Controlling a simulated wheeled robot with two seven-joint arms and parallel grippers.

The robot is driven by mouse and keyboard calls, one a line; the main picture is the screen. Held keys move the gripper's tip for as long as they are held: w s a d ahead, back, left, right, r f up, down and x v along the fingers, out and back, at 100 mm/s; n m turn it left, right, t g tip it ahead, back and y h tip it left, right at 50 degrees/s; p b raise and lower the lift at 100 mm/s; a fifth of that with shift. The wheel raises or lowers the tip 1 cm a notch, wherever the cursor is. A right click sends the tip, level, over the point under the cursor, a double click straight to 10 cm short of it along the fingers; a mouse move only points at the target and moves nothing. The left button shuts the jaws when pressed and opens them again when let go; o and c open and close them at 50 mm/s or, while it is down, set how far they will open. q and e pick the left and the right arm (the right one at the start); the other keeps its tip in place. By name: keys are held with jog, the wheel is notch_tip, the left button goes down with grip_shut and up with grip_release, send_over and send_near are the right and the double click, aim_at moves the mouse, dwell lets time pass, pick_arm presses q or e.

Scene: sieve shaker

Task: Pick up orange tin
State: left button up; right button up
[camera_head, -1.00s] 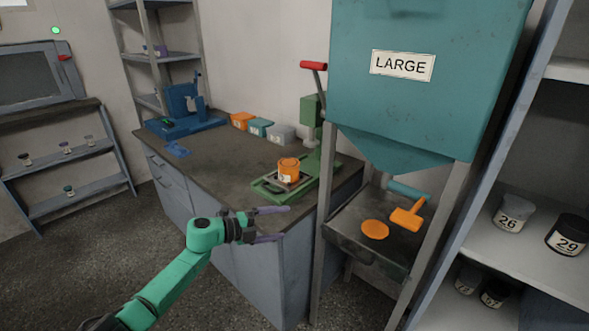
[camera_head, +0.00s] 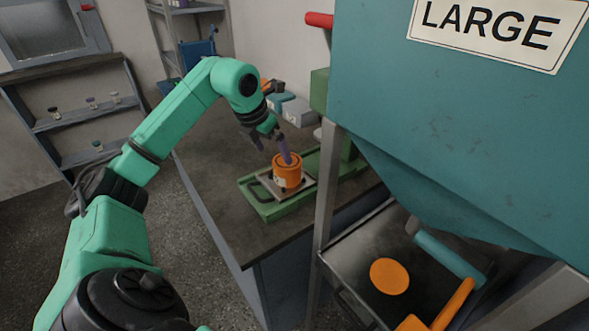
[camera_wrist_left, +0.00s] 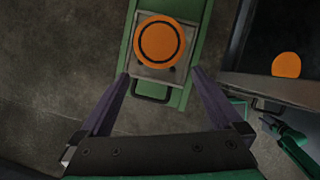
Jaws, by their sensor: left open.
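The orange tin (camera_head: 287,172) stands upright on a light metal plate on the green press base (camera_head: 262,206) on the counter. My left gripper (camera_head: 272,150) is open, just above and behind the tin in the head view. One purple finger overlaps the tin's top there; whether it touches is unclear. In the left wrist view the round orange top of the tin (camera_wrist_left: 160,42) lies centred just beyond the open fingertips (camera_wrist_left: 160,74). Nothing is between the fingers. A small green and dark arm shape, seemingly my right arm with its gripper (camera_wrist_left: 271,124), shows at the lower right there.
The press's green column (camera_head: 350,145) and red lever (camera_head: 319,20) rise right of the tin. The teal LARGE hopper (camera_head: 450,130) hangs beside it, above a dark tray holding an orange disc (camera_head: 389,276). Small bins (camera_head: 297,112) stand behind. The counter left of the press is clear.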

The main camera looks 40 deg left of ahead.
aim_at(281, 168)
pick_arm(q)
jog(key=x, duration=0.4)
jog(key=shift+s+d, duration=0.1)
jog(key=shift+s, duration=0.1)
jog(key=p+x, duration=0.1)
jog(key=x, duration=0.6)
jog(key=shift+w, duration=0.2)
jog(key=shift+w+f, duration=0.1)
jog(key=shift+f, duration=0.1)
jog(key=c, duration=1.1)
pick_arm(e)
jog(key=shift+s+r, duration=0.45)
jog(key=shift+s, duration=0.2)
